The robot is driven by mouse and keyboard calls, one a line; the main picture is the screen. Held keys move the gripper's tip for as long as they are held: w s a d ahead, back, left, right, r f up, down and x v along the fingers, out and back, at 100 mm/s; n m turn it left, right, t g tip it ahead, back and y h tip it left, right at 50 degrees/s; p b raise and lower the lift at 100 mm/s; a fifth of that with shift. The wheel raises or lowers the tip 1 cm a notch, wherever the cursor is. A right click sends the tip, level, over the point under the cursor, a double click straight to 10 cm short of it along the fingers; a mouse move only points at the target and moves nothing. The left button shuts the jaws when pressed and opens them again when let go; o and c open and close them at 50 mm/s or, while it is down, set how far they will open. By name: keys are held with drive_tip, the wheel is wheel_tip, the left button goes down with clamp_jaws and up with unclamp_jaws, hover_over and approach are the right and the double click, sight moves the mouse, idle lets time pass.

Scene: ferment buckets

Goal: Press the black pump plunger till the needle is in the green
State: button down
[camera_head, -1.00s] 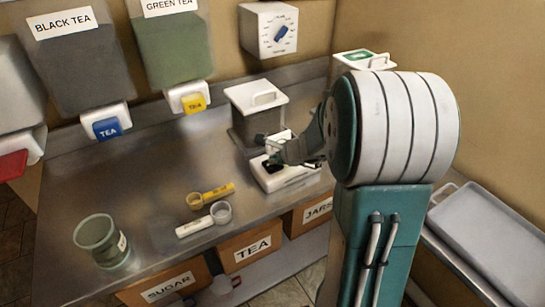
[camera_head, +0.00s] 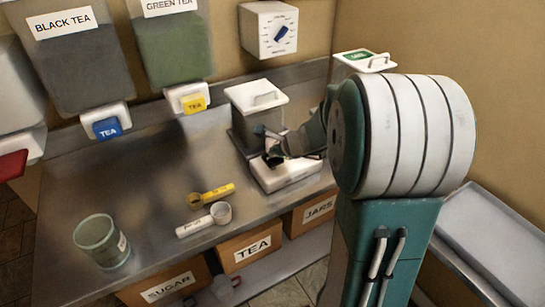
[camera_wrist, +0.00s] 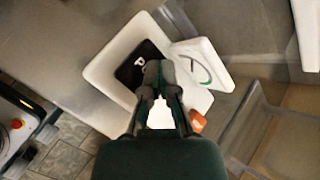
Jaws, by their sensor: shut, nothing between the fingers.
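The pump is a white device (camera_head: 290,178) on the steel counter, with a black plunger pad (camera_wrist: 136,68) that bears partly hidden white lettering. A tilted white gauge (camera_wrist: 190,51) with a green arc stands beside the pad in the wrist view. I cannot make out where its needle points. My gripper (camera_wrist: 158,68) is shut and empty, its tips over the right edge of the black pad. I cannot tell whether they touch it. In the head view my gripper (camera_head: 272,151) is at the pump and hides part of the pad and gauge.
A yellow scoop (camera_head: 212,195), a white scoop (camera_head: 204,220) and a glass jar (camera_head: 101,242) are to the left. Tea dispensers (camera_head: 80,60) hang on the wall. An orange piece (camera_wrist: 197,121) shows near my fingers.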

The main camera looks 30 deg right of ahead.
drive_tip(key=shift+r, duration=0.6)
drive_tip(key=shift+r, duration=0.1)
drive_tip(key=shift+r, duration=2.45)
wheel_tip(320, 180, up, 4)
drive_tip(key=shift+f, duration=0.2)
idle(0.4)
drive_tip(key=shift+f, duration=4.45)
